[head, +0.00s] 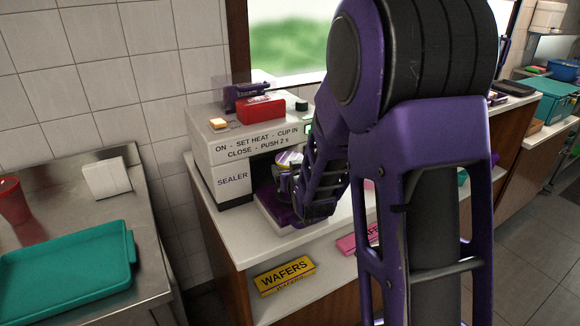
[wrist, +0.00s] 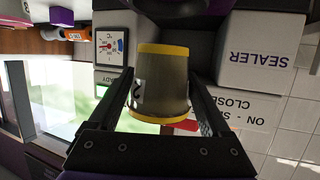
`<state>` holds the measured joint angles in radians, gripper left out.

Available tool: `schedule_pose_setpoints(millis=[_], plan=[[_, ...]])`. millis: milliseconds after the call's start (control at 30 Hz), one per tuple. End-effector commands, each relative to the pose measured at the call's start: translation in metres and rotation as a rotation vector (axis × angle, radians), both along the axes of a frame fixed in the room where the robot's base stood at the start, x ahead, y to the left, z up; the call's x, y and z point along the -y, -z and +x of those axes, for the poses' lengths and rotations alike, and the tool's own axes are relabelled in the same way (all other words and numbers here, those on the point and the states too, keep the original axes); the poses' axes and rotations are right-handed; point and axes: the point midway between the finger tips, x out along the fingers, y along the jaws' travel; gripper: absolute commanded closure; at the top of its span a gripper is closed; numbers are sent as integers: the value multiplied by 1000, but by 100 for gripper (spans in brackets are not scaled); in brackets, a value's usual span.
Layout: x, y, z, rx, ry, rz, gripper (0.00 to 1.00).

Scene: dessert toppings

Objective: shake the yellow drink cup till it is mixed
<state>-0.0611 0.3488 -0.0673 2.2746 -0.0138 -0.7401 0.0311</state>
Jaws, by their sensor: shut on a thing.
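The yellow drink cup (wrist: 161,85) has yellow bands at both ends and an olive-grey body with a dark mark on its side. My gripper (wrist: 163,78) is shut on it, one finger on each side. In the head view only a small pale and yellow part of the cup (head: 289,158) shows at my gripper (head: 290,182), just in front of the sealer (head: 228,181). My arm hides much of the counter there. The drink inside the cup cannot be seen.
A red box (head: 261,110) sits on top of the sealer. A yellow wafers box (head: 285,275) and a pink box (head: 357,239) are on the shelf below. A teal tray (head: 127,272), a red cup (head: 13,201) and a white block (head: 106,178) are on the left steel table.

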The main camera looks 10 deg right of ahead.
Motion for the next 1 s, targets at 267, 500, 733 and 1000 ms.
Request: schedule_pose_setpoints(millis=[267,500,733,1000], plan=[[0,-27,0,-6,0,-1,92],[0,-8,2,14,0,1,92],[0,-8,2,13,0,0,92],[0,-8,1,13,0,0,92]])
